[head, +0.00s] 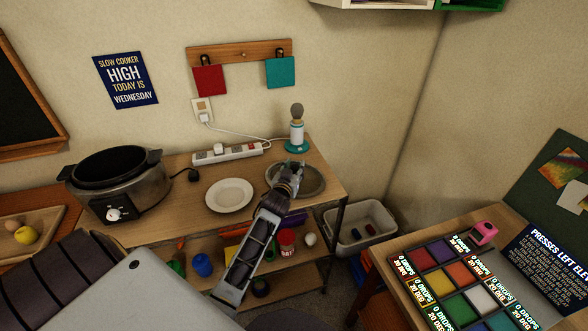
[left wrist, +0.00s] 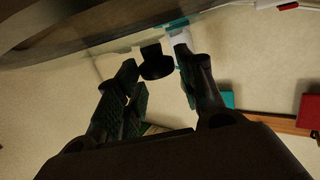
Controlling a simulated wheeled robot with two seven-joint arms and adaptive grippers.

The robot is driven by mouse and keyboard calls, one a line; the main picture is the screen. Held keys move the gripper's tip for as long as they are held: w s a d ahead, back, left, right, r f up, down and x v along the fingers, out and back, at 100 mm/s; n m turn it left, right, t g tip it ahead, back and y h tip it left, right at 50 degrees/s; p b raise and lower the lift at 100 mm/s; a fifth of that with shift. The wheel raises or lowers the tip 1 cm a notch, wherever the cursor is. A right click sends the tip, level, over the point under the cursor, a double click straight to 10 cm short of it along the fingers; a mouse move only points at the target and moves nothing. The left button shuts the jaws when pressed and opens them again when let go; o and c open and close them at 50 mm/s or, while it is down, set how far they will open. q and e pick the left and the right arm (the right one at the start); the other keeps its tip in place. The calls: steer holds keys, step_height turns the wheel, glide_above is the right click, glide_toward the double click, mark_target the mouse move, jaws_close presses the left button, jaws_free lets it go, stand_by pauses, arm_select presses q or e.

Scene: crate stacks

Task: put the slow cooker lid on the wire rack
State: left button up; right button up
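The slow cooker lid (head: 314,180) is a round grey glass disc lying on the wooden table near its right end. In the left wrist view the lid's glass (left wrist: 50,42) fills the upper left, with its dark knob (left wrist: 157,66) between my fingers. My left gripper (head: 291,168) is over the lid and hides part of it. Its fingers are apart, on either side of the knob, with gaps visible. The slow cooker (head: 125,192) stands lidless at the table's left. I cannot make out a wire rack. My right gripper is not in view.
A white plate (head: 229,195) lies left of the lid. A teal-based brush holder (head: 297,135) and a power strip (head: 228,153) stand behind. A grey bin (head: 367,218) is on the floor to the right. The shelf below holds several small items.

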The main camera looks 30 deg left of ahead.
arm_select(q)
steer(key=shift+o, duration=0.9)
steer(key=shift+f, duration=0.25)
steer(key=shift+s+r+p, duration=0.15)
steer(key=shift+r+p, duration=0.2)
steer(key=shift+r, duration=0.25)
steer(key=shift+b+v, duration=0.55)
steer(key=shift+v, duration=5.3)
steer(key=shift+r, duration=0.2)
